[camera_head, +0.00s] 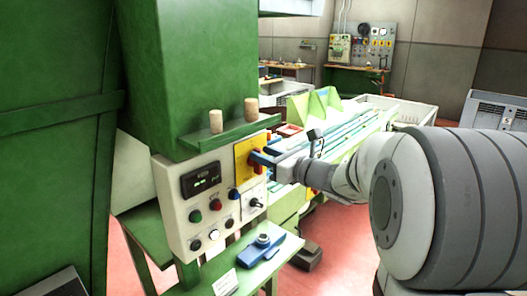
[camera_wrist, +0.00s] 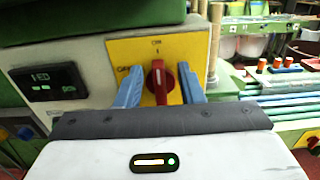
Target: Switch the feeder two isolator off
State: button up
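The isolator is a red rotary handle (camera_wrist: 158,82) on a yellow plate (camera_wrist: 185,47) at the right of a pale control panel. In the wrist view the handle stands about upright, its top toward the "1" and ON mark; an OFF mark is at the left, partly covered by a finger. My gripper (camera_wrist: 160,72) has its blue fingers apart, one on each side of the handle, with gaps showing. In the head view my gripper (camera_head: 257,158) reaches the yellow plate (camera_head: 243,163) from the right and partly hides the handle. No feeder number is legible.
The panel (camera_head: 175,205) also has a dark display (camera_head: 201,180), several push buttons and a black selector (camera_head: 256,203). Two corks (camera_head: 216,121) stand on the green ledge above. A blue device (camera_head: 262,250) lies on the green bench below. A conveyor runs behind my arm.

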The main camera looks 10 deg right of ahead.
jog(key=shift+w+a, duration=0.3)
jog(key=shift+w, duration=0.05)
jog(key=shift+c, duration=0.3)
grip_shut()
